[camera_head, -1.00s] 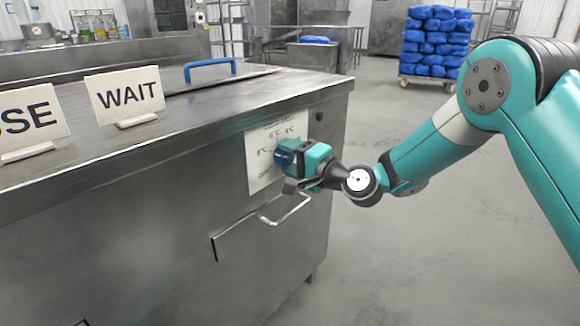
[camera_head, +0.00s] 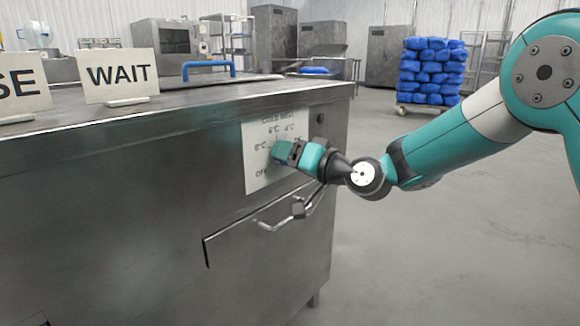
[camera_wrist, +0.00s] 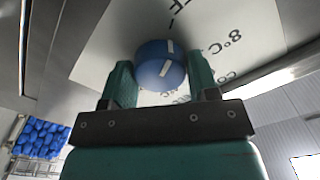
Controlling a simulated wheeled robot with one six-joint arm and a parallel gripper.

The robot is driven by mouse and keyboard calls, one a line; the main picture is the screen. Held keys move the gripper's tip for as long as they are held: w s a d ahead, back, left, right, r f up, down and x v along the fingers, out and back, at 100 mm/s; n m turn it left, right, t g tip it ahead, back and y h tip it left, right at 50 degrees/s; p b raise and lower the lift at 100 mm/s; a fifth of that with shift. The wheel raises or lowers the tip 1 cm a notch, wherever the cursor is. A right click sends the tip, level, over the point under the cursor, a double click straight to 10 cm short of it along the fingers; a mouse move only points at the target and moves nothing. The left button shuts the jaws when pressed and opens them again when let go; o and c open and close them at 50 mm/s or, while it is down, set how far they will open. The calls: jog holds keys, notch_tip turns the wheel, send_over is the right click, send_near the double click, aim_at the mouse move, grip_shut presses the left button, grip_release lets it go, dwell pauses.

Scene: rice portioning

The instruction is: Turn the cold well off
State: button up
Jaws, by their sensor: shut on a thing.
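The cold well's control knob is blue with a white mark and shows in the wrist view (camera_wrist: 150,76). My gripper (camera_wrist: 160,72) is shut on it, one finger on each side. The mark points roughly towards a tick beside lettering that ends in F, away from the "8°C" label. The knob sits on a white dial plate (camera_head: 257,181) on the steel counter's front, headed "COLD WELL", with temperature labels and "OF…" at lower left. In the head view, my gripper (camera_head: 283,152) covers the knob and part of the plate.
A drawer handle (camera_head: 270,224) sticks out below my gripper. The steel counter (camera_head: 130,205) fills the left, bearing a "WAIT" sign (camera_head: 118,75) and a blue handle (camera_head: 208,65). Blue sacks (camera_head: 430,75) are stacked behind. The floor at right is clear.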

jog(key=shift+f+n+b, duration=0.15)
jog(key=shift+n+b, duration=0.25)
jog(key=shift+n, duration=0.2)
jog(key=o, duration=0.9)
jog(key=v, duration=1.7)
jog(key=shift+s+d, duration=0.15)
jog(key=shift+s, duration=0.05)
